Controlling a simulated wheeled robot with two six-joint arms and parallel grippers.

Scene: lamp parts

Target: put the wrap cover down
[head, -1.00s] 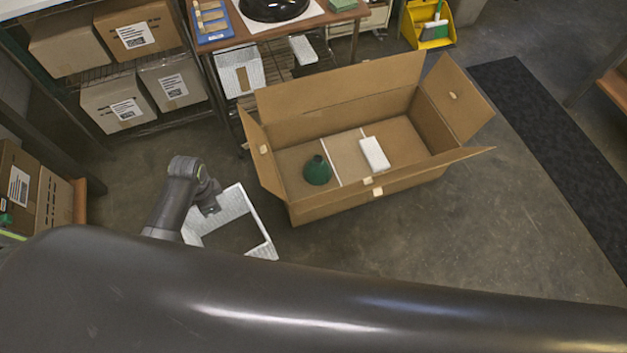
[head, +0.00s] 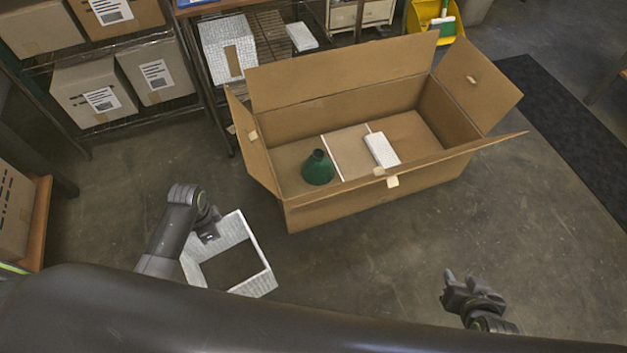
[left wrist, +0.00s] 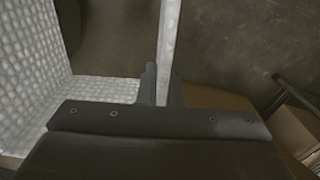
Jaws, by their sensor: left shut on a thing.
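The wrap cover, a white bubble-textured open frame (head: 256,284), is in the head view at lower left, in front of the carton. My left gripper (head: 209,232) is shut on its upper left wall. In the left wrist view the cover's thin wall (left wrist: 169,40) passes between the fingers (left wrist: 160,88), and its textured inside (left wrist: 30,60) fills the left. I cannot tell whether the cover touches the floor. My right gripper (head: 460,287) is at lower right, apart from everything; its jaw opening is unclear.
A large open carton (head: 350,195) holds a green cone-shaped part (head: 318,168) and a white block (head: 381,150). Shelves with boxes (head: 85,90) stand at the left, and a white wrapped piece (head: 222,48) is behind the carton. The floor (head: 350,255) between my grippers is clear.

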